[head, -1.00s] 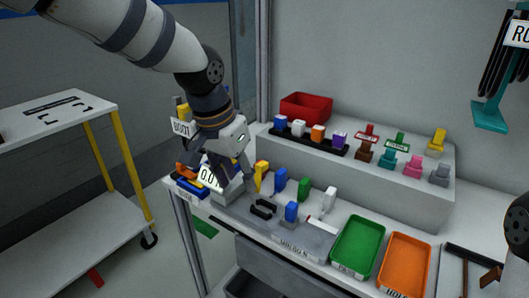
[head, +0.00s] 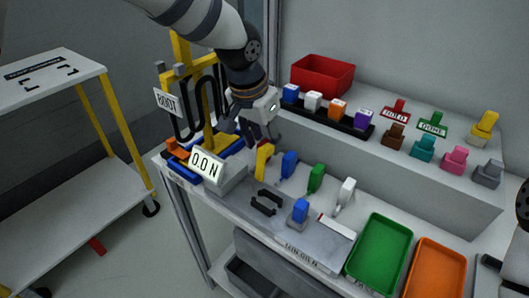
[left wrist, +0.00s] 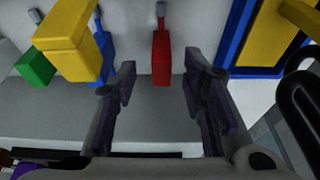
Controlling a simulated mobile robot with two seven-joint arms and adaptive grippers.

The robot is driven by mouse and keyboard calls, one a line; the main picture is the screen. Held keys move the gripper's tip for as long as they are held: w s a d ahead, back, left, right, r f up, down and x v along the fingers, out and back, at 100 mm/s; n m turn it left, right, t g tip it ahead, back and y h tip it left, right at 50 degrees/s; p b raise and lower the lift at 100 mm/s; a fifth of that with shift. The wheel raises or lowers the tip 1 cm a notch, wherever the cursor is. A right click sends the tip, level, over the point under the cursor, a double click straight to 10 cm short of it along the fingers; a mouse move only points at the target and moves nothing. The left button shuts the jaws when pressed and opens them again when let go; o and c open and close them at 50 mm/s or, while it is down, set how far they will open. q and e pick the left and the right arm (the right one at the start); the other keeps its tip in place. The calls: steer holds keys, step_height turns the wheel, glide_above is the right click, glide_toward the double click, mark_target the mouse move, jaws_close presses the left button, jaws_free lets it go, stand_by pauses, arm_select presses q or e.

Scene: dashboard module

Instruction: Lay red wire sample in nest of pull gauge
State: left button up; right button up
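In the left wrist view a red block with a thin stem (left wrist: 162,58), which looks like the red wire sample, stands between the spread fingers of my left gripper (left wrist: 160,80). The fingers are apart and do not visibly touch it. In the head view my left gripper (head: 248,132) points down behind the pull gauge, a grey box with a 0.0 N display (head: 207,166), and left of the yellow sample (head: 264,161). The red sample is not clear there. I cannot make out the gauge's nest. My right gripper is out of view.
Blue (head: 289,165), green (head: 316,178) and white (head: 346,191) samples stand in a row to the right. Black clips (head: 264,204) lie in front. Green (head: 380,252) and orange (head: 437,270) trays sit at front right. A yellow post stand (head: 181,80) is close left of my gripper.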

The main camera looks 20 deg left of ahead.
arm_select(q)
steer(key=shift+x, duration=0.9)
steer(key=shift+a, duration=0.1)
steer(key=shift+r, duration=0.1)
jaws_close()
